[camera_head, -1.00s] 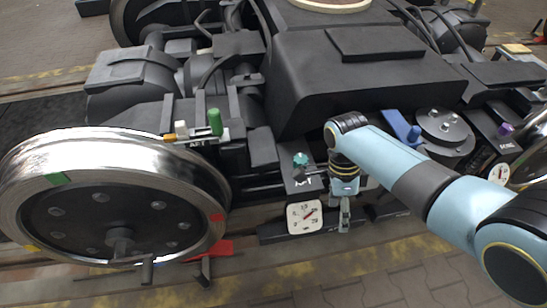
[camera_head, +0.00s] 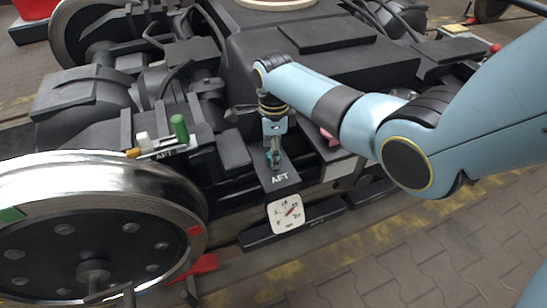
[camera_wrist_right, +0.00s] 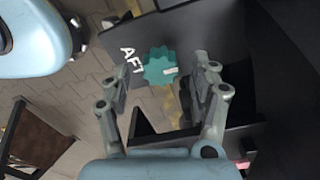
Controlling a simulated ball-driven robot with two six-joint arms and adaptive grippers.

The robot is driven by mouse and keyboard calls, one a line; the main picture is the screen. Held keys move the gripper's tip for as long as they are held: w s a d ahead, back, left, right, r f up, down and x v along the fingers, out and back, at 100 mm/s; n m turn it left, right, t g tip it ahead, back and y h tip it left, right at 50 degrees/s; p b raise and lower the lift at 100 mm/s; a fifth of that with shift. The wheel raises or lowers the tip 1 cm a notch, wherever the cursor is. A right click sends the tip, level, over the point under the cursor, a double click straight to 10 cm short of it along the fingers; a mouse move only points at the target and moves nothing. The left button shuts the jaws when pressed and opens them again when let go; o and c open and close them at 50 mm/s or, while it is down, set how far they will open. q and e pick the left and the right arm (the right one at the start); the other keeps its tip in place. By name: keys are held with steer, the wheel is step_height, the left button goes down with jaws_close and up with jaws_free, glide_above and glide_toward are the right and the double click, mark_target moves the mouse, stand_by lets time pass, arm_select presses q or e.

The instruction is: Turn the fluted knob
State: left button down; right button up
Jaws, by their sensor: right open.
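The fluted knob is teal with a white mark on its face and shows whole in the right wrist view (camera_wrist_right: 160,67). It sits on a dark plate (camera_wrist_right: 112,40) lettered "AFT". In the head view the knob (camera_head: 279,158) is partly hidden by my right gripper (camera_head: 273,156), which points down over it. In the wrist view my right gripper (camera_wrist_right: 158,82) is open, with one finger on either side of the knob. I cannot tell whether the tips reach down beside it; the fingers do not appear to touch it. My left gripper is not in view.
A white dial with a red needle (camera_head: 287,213) stands just below the plate. A large steel wheel (camera_head: 95,230) fills the lower left. A green-handled lever (camera_head: 179,128) stands behind it. The dark bogie body (camera_head: 320,70) rises behind the knob. Paved floor lies clear at lower right.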

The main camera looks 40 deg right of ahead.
steer(key=shift+f, duration=0.65)
steer(key=c, duration=1.1)
steer(key=shift+c, duration=0.2)
steer(key=shift+r, duration=0.1)
